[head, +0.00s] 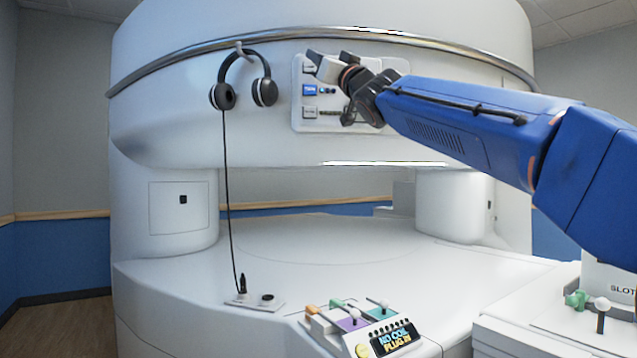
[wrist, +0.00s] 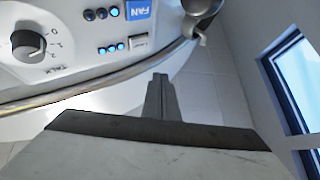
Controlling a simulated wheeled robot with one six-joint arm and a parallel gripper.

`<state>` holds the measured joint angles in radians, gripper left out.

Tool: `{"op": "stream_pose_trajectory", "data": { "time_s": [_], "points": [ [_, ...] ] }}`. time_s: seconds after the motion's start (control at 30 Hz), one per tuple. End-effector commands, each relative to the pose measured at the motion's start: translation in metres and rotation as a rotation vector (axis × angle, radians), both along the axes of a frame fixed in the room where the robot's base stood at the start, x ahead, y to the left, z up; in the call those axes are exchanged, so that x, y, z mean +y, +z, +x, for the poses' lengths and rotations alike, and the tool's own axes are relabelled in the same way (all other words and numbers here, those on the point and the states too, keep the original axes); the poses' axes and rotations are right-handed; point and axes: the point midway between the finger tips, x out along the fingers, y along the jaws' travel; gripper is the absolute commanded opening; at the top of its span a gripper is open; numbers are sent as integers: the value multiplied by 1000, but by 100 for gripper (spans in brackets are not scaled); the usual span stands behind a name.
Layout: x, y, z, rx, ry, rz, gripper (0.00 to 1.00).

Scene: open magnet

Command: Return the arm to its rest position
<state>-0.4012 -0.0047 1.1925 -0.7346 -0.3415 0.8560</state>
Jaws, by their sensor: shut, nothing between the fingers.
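My blue arm (head: 450,125) reaches in from the right in the head view, stretched toward the upper part of the white magnet (head: 160,120). My gripper (head: 314,58) is at the control panel's upper left area in that view, and the arm hides part of the panel. In the wrist view my gripper (wrist: 159,78) shows its fingers together with nothing between them. The panel (head: 300,118) also shows in the wrist view (wrist: 75,65), with a black TALK knob (wrist: 28,45), a blue FAN button (wrist: 138,10) and several small lit lights.
Headphones (head: 264,92) hang from a hook left of the panel, their cord running down to a socket plate (head: 256,304). A coil box (head: 345,340) with coloured levers stands in front. A white unit (head: 500,330) stands at the right.

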Motion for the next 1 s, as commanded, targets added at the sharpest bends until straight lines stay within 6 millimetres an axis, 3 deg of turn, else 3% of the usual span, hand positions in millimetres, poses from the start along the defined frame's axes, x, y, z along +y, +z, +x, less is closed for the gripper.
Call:
{"op": "stream_pose_trajectory", "data": {
  "time_s": [0.17,0.27,0.37,0.53,0.67,0.87,1.0],
  "points": [
    [-9,-7,1,21,-23,-4,0],
    [-30,-28,6,78,-79,-14,0],
    [-63,-65,11,173,-167,-35,0],
    [-124,-147,8,363,-319,-89,0],
    [-165,-216,-5,509,-413,-138,0],
    [-219,-320,-41,725,-519,-218,0],
    [-250,-394,-76,875,-571,-276,0]
  ]
}}
